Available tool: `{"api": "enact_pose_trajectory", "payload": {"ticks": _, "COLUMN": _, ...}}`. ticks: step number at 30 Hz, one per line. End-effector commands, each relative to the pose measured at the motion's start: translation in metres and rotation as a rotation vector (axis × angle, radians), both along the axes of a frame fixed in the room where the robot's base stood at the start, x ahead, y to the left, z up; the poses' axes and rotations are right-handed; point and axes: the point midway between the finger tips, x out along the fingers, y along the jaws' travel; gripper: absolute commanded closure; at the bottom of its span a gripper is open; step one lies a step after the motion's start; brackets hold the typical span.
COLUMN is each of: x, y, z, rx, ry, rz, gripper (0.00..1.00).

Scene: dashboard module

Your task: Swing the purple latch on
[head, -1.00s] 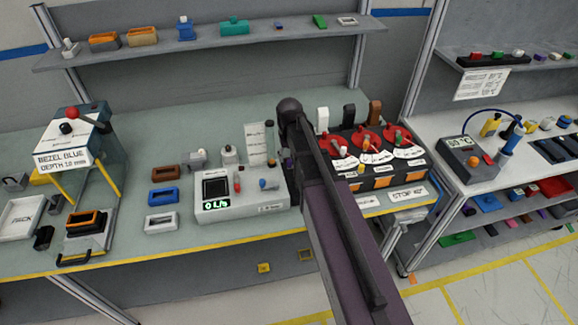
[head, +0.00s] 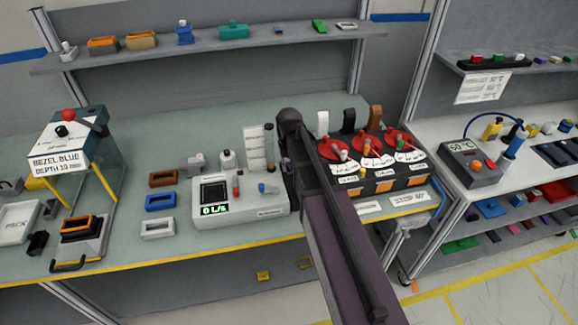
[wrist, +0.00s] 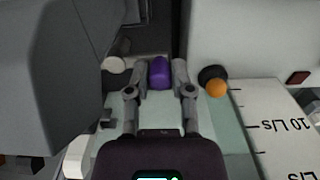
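The purple latch (wrist: 159,73) is a small rounded purple piece in the upper middle of the wrist view. My gripper (wrist: 160,68) is around it, one grey finger on each side. The fingers stand apart with only thin gaps beside the latch, and I see no clear contact. In the head view my dark arm covers the gripper and most of the latch area, just right of the white flow meter box (head: 240,209), whose display reads 0 L/s.
A printed L/s scale (wrist: 285,125) and an orange ball (wrist: 216,88) lie right of my gripper, and a large grey body (wrist: 50,70) is close on the left. In the head view, red dials (head: 340,146) stand right of my arm and coloured bezels (head: 160,202) lie left.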

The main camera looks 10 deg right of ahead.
Motion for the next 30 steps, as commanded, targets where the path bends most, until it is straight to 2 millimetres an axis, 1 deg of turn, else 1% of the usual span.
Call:
{"api": "enact_pose_trajectory", "payload": {"ticks": 11, "x": 0.001, "y": 0.0, "z": 0.0, "rx": -0.001, "ry": 0.0, "rz": -0.01, "gripper": 1.0}}
{"api": "enact_pose_trajectory", "payload": {"ticks": 17, "x": 0.003, "y": 0.0, "z": 0.0, "rx": -0.001, "ry": 0.0, "rz": -0.058, "gripper": 1.0}}
{"api": "enact_pose_trajectory", "payload": {"ticks": 23, "x": 0.008, "y": -0.001, "z": 0.0, "rx": -0.001, "ry": 0.0, "rz": -0.164, "gripper": 1.0}}
{"api": "enact_pose_trajectory", "payload": {"ticks": 30, "x": 0.017, "y": -0.004, "z": 0.0, "rx": -0.002, "ry": 0.0, "rz": -0.359, "gripper": 1.0}}
